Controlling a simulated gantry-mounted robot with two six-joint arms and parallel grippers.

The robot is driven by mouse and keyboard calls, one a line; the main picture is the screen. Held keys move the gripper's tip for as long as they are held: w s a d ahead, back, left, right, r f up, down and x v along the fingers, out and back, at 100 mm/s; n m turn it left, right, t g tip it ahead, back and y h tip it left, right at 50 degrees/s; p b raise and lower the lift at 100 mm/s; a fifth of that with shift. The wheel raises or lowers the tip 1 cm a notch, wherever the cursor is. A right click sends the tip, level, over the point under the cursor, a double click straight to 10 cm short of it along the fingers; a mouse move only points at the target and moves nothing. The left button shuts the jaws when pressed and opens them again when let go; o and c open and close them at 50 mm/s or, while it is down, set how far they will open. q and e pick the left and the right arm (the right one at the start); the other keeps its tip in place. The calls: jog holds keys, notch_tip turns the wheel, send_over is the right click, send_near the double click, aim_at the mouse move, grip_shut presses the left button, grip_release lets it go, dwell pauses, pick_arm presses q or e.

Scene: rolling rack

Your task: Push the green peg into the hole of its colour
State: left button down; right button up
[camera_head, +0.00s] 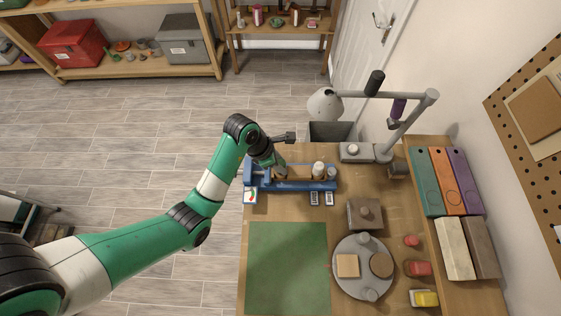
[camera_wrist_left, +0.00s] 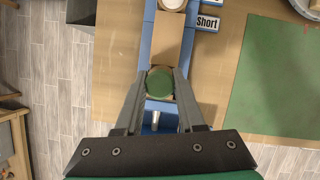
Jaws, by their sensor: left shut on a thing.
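The green peg (camera_wrist_left: 159,83) sits between the fingertips of my left gripper (camera_wrist_left: 160,76), which is shut on it; I see its round top in the left wrist view. The gripper hangs over the left part of a blue rack (camera_head: 300,186) on the table. In the wrist view the blue rack (camera_wrist_left: 149,38) runs up from the peg, with a plain wooden block (camera_wrist_left: 167,40) beyond it. No green-marked hole shows; the peg's lower end is hidden, so I cannot tell whether it is in a hole. My right gripper is not in view.
A pale-topped cylinder (camera_head: 318,168) stands at the rack's right. Small label cards (camera_head: 314,198) lie along its front; one reads "Short" (camera_wrist_left: 208,22). A green mat (camera_head: 288,266), a round grey tray (camera_head: 345,286) and a lamp (camera_head: 395,125) share the table (camera_head: 375,208).

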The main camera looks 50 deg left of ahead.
pick_arm(q)
jog(key=shift+f+b, duration=0.85)
jog(key=shift+f, duration=0.1)
jog(key=shift+c, duration=2.2)
grip_release()
jog(key=shift+r, duration=0.1)
jog(key=p+v, duration=0.7)
jog(key=v, duration=0.4)
jog(key=shift+s+r, duration=0.15)
jog(key=shift+r, duration=0.15)
jog(key=shift+d, duration=0.1)
